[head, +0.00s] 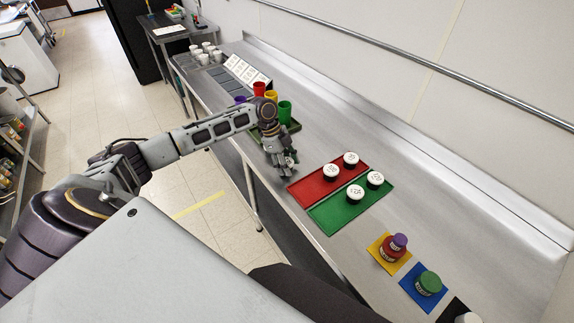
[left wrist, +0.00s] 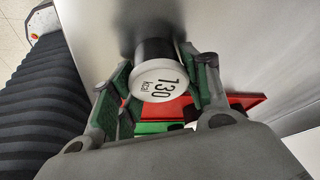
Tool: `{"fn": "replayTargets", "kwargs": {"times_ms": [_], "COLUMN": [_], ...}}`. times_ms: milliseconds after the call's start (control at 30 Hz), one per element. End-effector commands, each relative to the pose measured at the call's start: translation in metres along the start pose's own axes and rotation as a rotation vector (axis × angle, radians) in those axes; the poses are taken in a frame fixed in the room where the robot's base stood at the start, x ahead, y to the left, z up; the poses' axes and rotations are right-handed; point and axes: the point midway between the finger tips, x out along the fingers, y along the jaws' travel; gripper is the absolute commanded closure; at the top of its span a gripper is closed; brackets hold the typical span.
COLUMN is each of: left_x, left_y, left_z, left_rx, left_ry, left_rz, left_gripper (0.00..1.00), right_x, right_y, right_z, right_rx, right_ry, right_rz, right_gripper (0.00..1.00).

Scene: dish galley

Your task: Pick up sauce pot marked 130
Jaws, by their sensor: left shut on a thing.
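The sauce pot marked 130 kcal (left wrist: 158,82), black with a white lid, is between the fingers of my left gripper (left wrist: 160,90) in the left wrist view. The gripper is shut on it. In the head view my left gripper (head: 283,165) is over the counter, just left of the red tray, and mostly hides the pot. Whether the pot touches the counter is hard to tell. My right gripper is not in view.
A red tray (head: 308,192) and a green tray (head: 330,219) each hold white-lidded pots. Coloured cups (head: 285,112) stand behind my gripper. A wall with a rail (head: 420,62) bounds the counter (head: 440,190).

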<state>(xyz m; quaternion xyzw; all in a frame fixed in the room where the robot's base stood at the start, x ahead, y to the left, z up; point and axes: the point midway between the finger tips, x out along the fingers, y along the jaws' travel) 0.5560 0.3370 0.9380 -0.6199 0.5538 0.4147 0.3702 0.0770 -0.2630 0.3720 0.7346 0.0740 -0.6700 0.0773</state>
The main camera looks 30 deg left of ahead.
Motion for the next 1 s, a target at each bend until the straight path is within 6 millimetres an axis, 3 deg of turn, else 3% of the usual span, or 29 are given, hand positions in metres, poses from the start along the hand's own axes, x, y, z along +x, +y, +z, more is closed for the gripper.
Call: {"fn": "replayTargets", "kwargs": {"times_ms": [267,700,1000], "left_x": [-0.014,-0.071,-0.092], "left_y": [-0.001,-0.001,-0.001], "left_z": [-0.005,-0.029,-0.038], "left_rx": [0.001,0.002,0.0], "left_ry": [0.0,0.0,0.001], "left_rz": [-0.003,-0.003,-0.001], "left_gripper": [0.77,0.77,0.77], "right_x": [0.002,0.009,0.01], "right_y": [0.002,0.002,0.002], "right_z": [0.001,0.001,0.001], "right_rx": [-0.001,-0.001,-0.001], "right_ry": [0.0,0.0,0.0], "right_rz": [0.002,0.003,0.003], "right_gripper": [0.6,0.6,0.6]}}
